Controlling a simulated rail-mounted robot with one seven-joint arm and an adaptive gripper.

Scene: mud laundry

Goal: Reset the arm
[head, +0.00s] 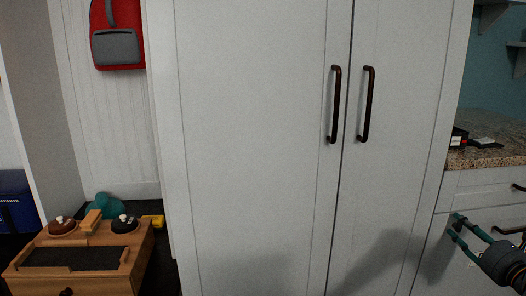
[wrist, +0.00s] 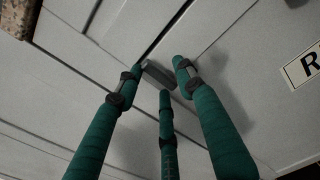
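My gripper (head: 457,226) is at the lower right of the head view, in front of the white drawers beside the tall cabinet. Its teal fingers point left toward the cabinet side. In the wrist view my gripper (wrist: 158,76) shows three teal fingers with their tips apart. A small dark grey piece (wrist: 158,74) shows between the tips; I cannot tell what it is or whether the fingers touch it. Nothing is clearly held. Most of my arm is out of view.
A tall white cabinet (head: 255,150) with two dark handles fills the middle. A granite counter (head: 485,157) with small dark items is at right, above drawers (head: 485,185). A wooden box (head: 75,262) with knobs stands at lower left. A red backpack (head: 118,30) hangs behind it.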

